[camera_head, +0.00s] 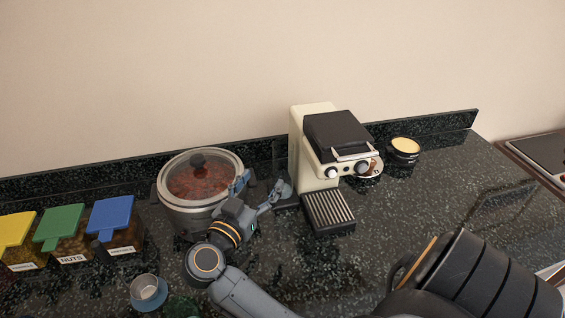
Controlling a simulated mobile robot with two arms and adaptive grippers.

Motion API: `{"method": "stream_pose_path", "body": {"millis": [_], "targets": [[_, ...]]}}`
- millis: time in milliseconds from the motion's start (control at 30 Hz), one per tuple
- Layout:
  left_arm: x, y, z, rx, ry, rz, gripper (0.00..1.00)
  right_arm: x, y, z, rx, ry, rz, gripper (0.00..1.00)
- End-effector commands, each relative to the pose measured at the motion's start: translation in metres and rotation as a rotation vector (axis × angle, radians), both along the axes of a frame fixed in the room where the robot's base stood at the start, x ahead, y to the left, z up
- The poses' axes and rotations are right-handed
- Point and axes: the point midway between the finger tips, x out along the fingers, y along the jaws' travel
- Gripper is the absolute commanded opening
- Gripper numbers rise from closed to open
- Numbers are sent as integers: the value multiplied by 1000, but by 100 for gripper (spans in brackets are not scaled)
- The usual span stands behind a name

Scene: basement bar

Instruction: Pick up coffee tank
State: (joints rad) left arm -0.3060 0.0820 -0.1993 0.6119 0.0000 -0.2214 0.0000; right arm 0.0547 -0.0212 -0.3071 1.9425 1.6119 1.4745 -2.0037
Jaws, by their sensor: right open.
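A cream and black coffee machine (338,135) stands at the back of the counter, with a ribbed drip tray (329,211) at its front. A dark, partly see-through shape (281,152) shows against the machine's left side; I cannot tell for sure whether it is the coffee tank. My right gripper (262,188) is open, left of the coffee machine and in front of that shape. Its fingers are spread, one near the pot on the left and one near the machine. I see nothing between them. My left gripper is not in view.
A lidded pot (203,177) with red contents stands close left of my gripper. Yellow, green and blue-lidded bins (110,213) stand at the left, with a small cup (148,291) in front. A round dark jar (405,147) is right of the machine.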

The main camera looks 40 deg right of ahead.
Motion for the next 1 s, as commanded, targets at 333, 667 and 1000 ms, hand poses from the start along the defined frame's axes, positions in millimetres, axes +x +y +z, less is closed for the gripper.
{"method": "stream_pose_path", "body": {"millis": [333,667,1000], "targets": [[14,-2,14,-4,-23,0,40,20,-47,1,-6,1,-3,67],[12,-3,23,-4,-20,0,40,34,-75,1,-4,0,-1,67],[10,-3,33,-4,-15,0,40,51,-108,-1,-1,1,0,67]]}}
